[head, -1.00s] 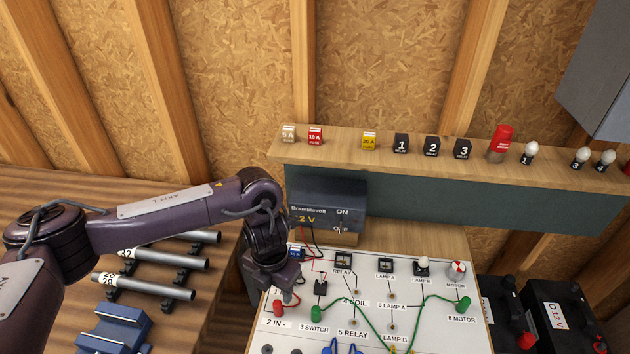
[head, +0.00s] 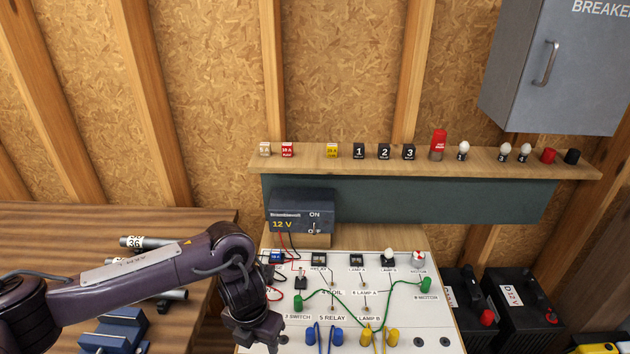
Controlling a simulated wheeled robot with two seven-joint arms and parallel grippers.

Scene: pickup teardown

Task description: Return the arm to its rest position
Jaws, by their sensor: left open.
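My left gripper (head: 262,336) points down at the left edge of the white circuit board (head: 440,325). Its jaws are open, and I see nothing held in them. My left arm comes in from the left over the wooden bench. The gripper hides the board's lower left corner. Green leads with green plugs (head: 297,300) run across the board, and blue plugs (head: 320,335) and yellow plugs (head: 393,336) stand near its lower edge. My right gripper is not in view.
A 12 V supply box (head: 303,208) stands behind the board. A shelf (head: 340,158) above holds fuses, relays, bulbs and a red part. Metal tubes (head: 150,242) and a blue vise (head: 118,330) are on the left bench. Black batteries (head: 515,305) stand at right. A grey breaker cabinet (head: 560,80) hangs upper right.

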